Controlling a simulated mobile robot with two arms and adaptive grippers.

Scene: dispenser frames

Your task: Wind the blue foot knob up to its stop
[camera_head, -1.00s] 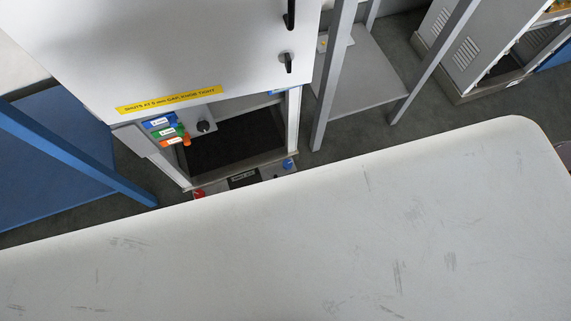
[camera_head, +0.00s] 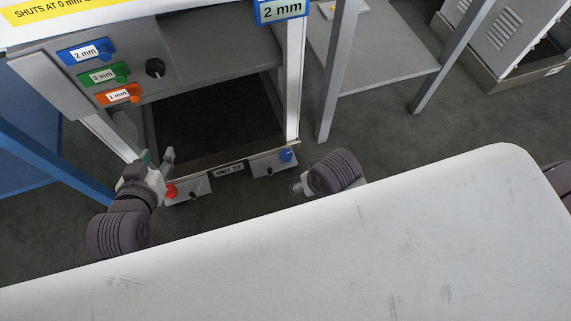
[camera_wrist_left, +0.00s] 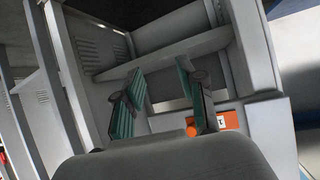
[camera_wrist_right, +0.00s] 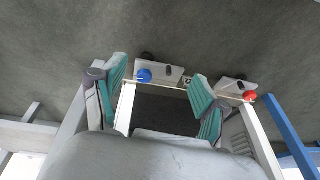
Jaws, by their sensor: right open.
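The blue foot knob (camera_head: 286,155) sits on the right foot block at the base of the dispenser frame. It also shows in the right wrist view (camera_wrist_right: 144,75), beyond the space between my right fingers. My right gripper (camera_wrist_right: 158,72) is open and empty. In the head view the right gripper (camera_head: 298,188) is below the blue knob, apart from it and partly hidden by its own wrist. My left gripper (camera_head: 158,156) is open and empty, close to the red foot knob (camera_head: 170,191) on the left foot block. The left wrist view shows its spread fingers (camera_wrist_left: 160,70).
A white worktop (camera_head: 400,240) fills the foreground. A blue "2 mm" tag (camera_head: 280,10) is at the upper right. A grey stand (camera_head: 380,50) is to the right.

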